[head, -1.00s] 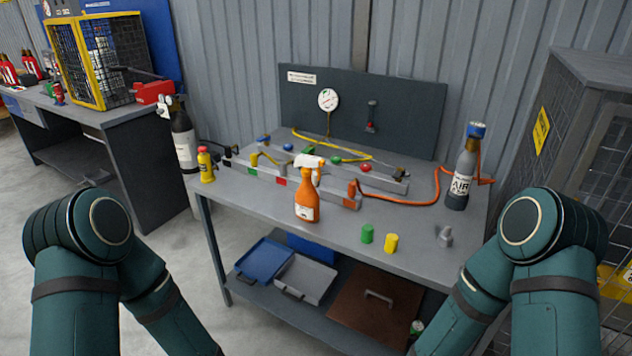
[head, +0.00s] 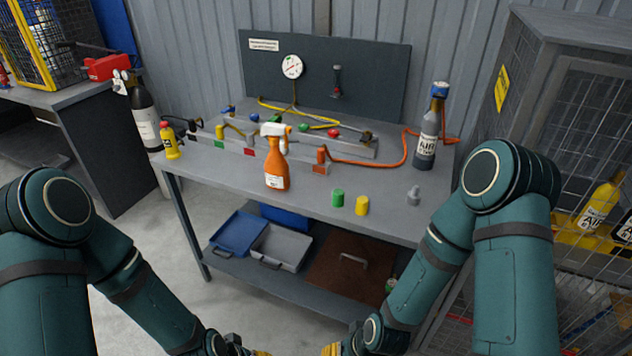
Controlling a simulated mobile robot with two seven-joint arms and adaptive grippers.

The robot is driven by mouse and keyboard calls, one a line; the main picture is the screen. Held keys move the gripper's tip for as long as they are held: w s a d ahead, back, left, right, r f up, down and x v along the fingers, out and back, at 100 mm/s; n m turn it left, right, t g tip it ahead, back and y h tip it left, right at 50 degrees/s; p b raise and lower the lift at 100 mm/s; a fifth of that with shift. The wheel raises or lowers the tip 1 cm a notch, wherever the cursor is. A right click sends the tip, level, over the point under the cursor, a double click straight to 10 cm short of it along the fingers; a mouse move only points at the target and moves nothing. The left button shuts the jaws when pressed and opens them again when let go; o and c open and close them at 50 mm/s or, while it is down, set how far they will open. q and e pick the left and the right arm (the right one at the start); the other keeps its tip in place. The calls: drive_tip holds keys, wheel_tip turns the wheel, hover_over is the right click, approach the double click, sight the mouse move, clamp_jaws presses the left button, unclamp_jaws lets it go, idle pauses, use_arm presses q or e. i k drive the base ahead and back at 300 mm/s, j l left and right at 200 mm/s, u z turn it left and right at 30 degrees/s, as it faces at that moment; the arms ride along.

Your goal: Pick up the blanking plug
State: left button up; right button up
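A small grey stepped piece (head: 414,196), which looks like the blanking plug, stands upright on the workbench (head: 300,197) near its right front edge. A yellow cylinder (head: 362,206) and a green cylinder (head: 338,197) stand to its left. My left gripper (head: 240,347) and my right gripper (head: 332,350) show only in part at the bottom edge of the head view, low in front of the bench and well away from the grey piece. Their fingers are mostly cut off. I see nothing held.
An orange spray bottle (head: 276,160) and a yellow bottle (head: 170,142) stand on the bench. Valve manifolds (head: 300,145) and a grey air bottle (head: 428,135) with an orange hose (head: 380,163) are further back. A mesh cage (head: 575,110) stands close on the right.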

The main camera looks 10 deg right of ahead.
sight(284, 151)
drive_tip(key=j+z, duration=0.1)
drive_tip(key=z, duration=0.3)
drive_tip(key=i+j+z, duration=0.1)
drive_tip(key=z, duration=0.3)
drive_tip(key=j+z, duration=0.25)
drive_tip(key=j, duration=0.2)
drive_tip(key=j+z, duration=0.25)
drive_tip(key=j, duration=0.25)
drive_tip(key=j+z, duration=0.15)
drive_tip(key=j, duration=0.85)
